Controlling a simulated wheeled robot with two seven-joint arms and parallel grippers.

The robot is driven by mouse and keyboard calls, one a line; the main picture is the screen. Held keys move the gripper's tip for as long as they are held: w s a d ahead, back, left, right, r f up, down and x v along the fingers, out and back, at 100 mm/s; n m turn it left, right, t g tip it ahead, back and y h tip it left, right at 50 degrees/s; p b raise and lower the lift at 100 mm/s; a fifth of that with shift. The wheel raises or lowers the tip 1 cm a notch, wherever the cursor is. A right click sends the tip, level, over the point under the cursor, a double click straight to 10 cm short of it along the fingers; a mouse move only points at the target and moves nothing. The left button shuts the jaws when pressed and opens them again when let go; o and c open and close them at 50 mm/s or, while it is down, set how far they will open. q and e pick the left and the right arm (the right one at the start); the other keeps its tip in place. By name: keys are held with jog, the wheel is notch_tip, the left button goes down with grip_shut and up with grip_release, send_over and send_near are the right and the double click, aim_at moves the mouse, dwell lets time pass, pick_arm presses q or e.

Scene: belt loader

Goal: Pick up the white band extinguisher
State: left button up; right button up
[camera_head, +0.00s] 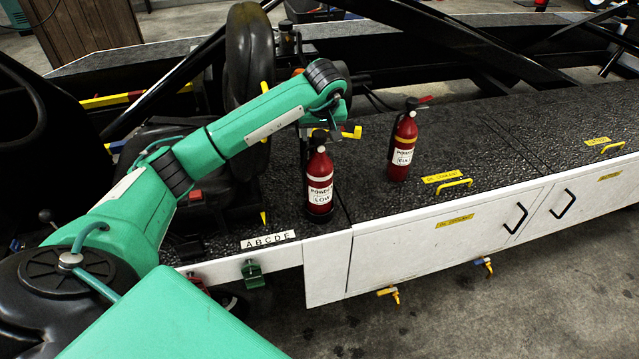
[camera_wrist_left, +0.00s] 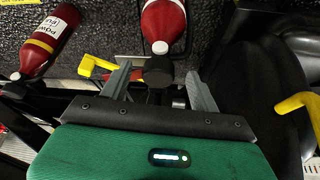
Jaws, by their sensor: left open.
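My left gripper (camera_head: 332,118) is open at the top of the nearer extinguisher. In the left wrist view, its fingers (camera_wrist_left: 158,88) lie on either side of the nearer extinguisher's black head (camera_wrist_left: 158,70), with gaps showing. The yellow-banded extinguisher (camera_wrist_left: 42,45) is farther left there. My right gripper is out of view.
A black seat (camera_head: 248,75) and yellow handles are left of the extinguishers. White cabinets (camera_head: 440,235) with black pulls form the front side. The textured deck (camera_head: 500,130) right of the extinguishers is mostly clear, apart from low yellow handles (camera_head: 455,183).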

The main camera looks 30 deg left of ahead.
aim_at(320, 142)
pick_arm(q)
jog(key=shift+w+f+p, duration=0.1)
jog(key=shift+f+p, duration=0.25)
jog(key=shift+p, duration=0.05)
jog(key=p+x, duration=0.2)
jog(key=x, duration=0.2)
jog(key=shift+p, duration=0.3)
jog(key=shift+w+f, duration=0.1)
jog(key=shift+f, duration=0.2)
jog(key=shift+c, duration=0.4)
grip_shut()
jog(key=shift+a+r, duration=0.1)
